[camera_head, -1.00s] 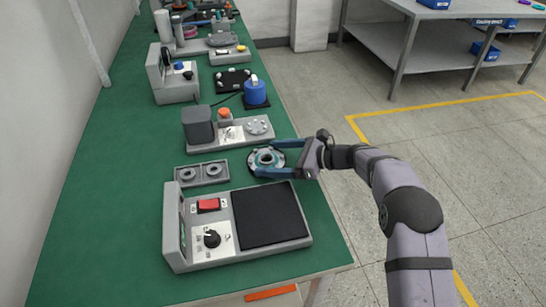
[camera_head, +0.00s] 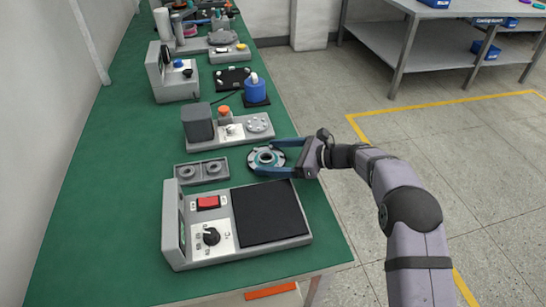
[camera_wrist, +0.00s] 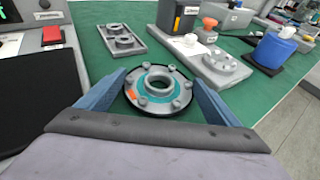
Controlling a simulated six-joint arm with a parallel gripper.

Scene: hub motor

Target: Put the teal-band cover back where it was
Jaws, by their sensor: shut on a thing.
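The teal-band cover (camera_head: 266,158) is a round grey flanged disc with a central hole, a teal ring, several bolt heads and a dark rim. It lies flat over the green bench, right of the small two-ring tray. In the wrist view the cover (camera_wrist: 158,103) sits between the two blue fingers, with a small orange mark on its left side. My gripper (camera_head: 268,157) is shut on it, one finger on each side; in the wrist view my gripper (camera_wrist: 155,78) shows both fingers. I cannot tell whether the cover touches the bench.
A grey tray (camera_head: 201,182) holds two grey rings. A scale-like unit with a black pad (camera_head: 268,215), red switch and knob stands in front. Behind is a grey fixture (camera_head: 230,141) with an orange knob and round studded flange, then a blue cylinder (camera_head: 255,91). The bench edge is close right.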

